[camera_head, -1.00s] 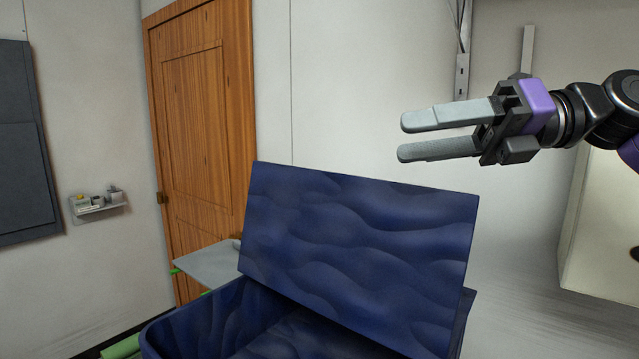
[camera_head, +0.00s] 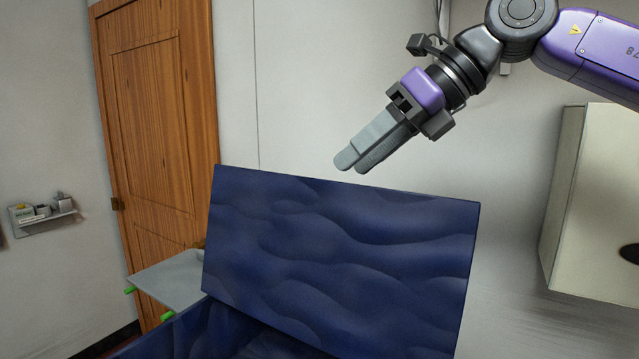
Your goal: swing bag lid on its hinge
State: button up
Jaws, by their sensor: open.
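The bag is dark blue with a wavy pattern. Its lid (camera_head: 340,262) stands raised, tilted up from the bag body (camera_head: 215,335), whose rim shows at the bottom left. The hinge itself cannot be made out. My gripper (camera_head: 352,165) is above the lid's top edge in the picture, pointing down and left. Its grey fingers are empty and seen nearly edge-on, one overlapping the other. It appears apart from the lid, though the depth between them is hard to tell.
A grey tray-like surface (camera_head: 168,280) with green ends is left of the lid. A wooden door (camera_head: 155,130) stands behind it. A small wall shelf (camera_head: 45,222) is at far left. A pale cabinet (camera_head: 590,200) is at right.

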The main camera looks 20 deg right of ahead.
aim_at(326, 188)
jog(key=p+x, duration=0.2)
jog(key=x, duration=0.5)
jog(key=shift+a+f, duration=0.1)
jog(key=shift+a, duration=0.05)
grip_shut()
jog(key=shift+w+d, duration=0.1)
jog(key=shift+d, duration=0.1)
dwell(1.0)
